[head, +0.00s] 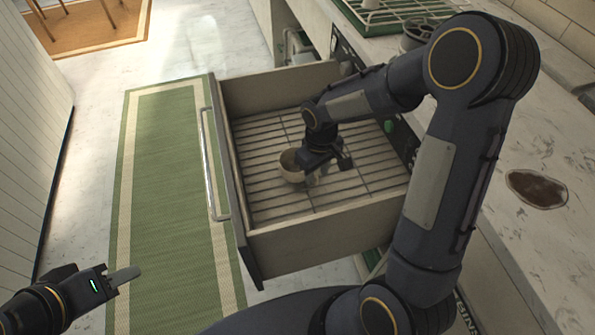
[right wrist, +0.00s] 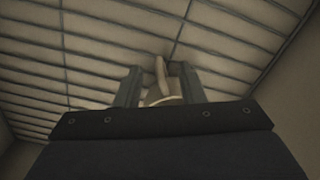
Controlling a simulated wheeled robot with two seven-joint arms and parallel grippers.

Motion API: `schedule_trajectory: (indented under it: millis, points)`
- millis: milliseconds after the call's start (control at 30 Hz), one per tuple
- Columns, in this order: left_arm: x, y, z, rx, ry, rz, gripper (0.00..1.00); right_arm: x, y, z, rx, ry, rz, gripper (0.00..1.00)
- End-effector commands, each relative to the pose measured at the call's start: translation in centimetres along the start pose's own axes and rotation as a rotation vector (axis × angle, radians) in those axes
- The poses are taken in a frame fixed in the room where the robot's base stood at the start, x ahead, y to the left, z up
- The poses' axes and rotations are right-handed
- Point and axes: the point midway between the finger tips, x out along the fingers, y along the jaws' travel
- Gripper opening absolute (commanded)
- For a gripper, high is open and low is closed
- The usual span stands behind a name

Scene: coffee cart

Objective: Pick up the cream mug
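The cream mug (head: 291,173) stands in the open drawer, on its slatted bottom. My right gripper (head: 318,178) reaches down into the drawer at the mug's right side and hides part of it. In the right wrist view, the two fingers of my right gripper (right wrist: 162,86) are apart. A pale, narrow part of the mug (right wrist: 161,75), seemingly its handle, shows between them with gaps on both sides. My left gripper (head: 124,276) is low at the left, over the green rug and far from the mug.
The drawer (head: 310,244) has raised walls close around my right gripper, and its front with a long handle faces left. A marble counter (head: 550,235) with a dark brown spill (head: 537,189) lies at the right. A green rug (head: 165,150) covers the floor.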

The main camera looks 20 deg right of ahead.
Motion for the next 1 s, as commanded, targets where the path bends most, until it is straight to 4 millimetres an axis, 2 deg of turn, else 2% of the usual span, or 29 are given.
schedule_trajectory:
  millis: [300, 600, 633, 900, 1000]
  points:
    - [0.9, -0.4, 0.5, 0.000, 0.000, 0.000, 0.36, 4.6, 0.0, 0.1, 0.002, -0.003, -0.001, 0.36]
    - [1.0, -0.4, 0.5, 0.000, 0.000, 0.000, 0.36, 5.1, 0.0, 0.1, 0.002, 0.000, 0.000, 0.36]
    - [1.0, -0.4, 0.5, 0.000, 0.000, 0.000, 0.36, 5.1, 0.0, 0.1, 0.002, 0.000, 0.000, 0.34]
    - [1.0, -0.4, 0.5, 0.000, 0.000, 0.000, 0.36, 5.1, 0.0, 0.1, 0.002, 0.000, -0.001, 0.00]
    - [1.0, -0.4, 0.5, 0.000, 0.000, 0.000, 0.36, 5.1, 0.0, 0.1, 0.002, 0.000, 0.000, 0.00]
